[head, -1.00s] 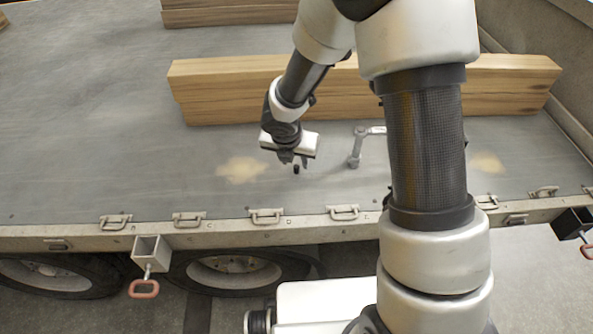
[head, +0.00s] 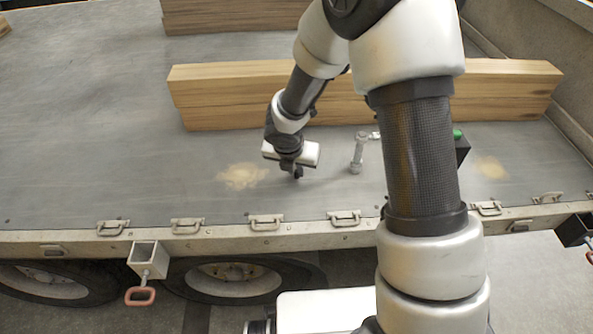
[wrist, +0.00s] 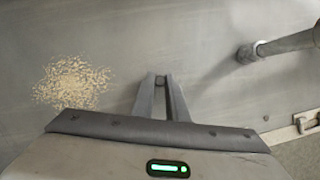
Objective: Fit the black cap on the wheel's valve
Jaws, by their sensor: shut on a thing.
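The black cap (wrist: 160,80) is a small dark piece between the fingertips of my gripper (wrist: 160,83) in the wrist view. My gripper is shut on it. In the head view my gripper (head: 297,174) is low at the trailer deck, right of a sandy patch; whether the cap touches the deck I cannot tell. Two wheels show under the trailer's near edge, one in the middle (head: 236,280) and one at the left (head: 45,275), both partly hidden by the deck. I cannot make out a valve on either.
A grey lever-like metal part (head: 357,152) stands right of my gripper. A long timber beam (head: 225,95) lies behind it. Handled latches (head: 266,222) line the deck's edge, and a bracket with a red handle (head: 146,262) hangs between the wheels. The left deck is clear.

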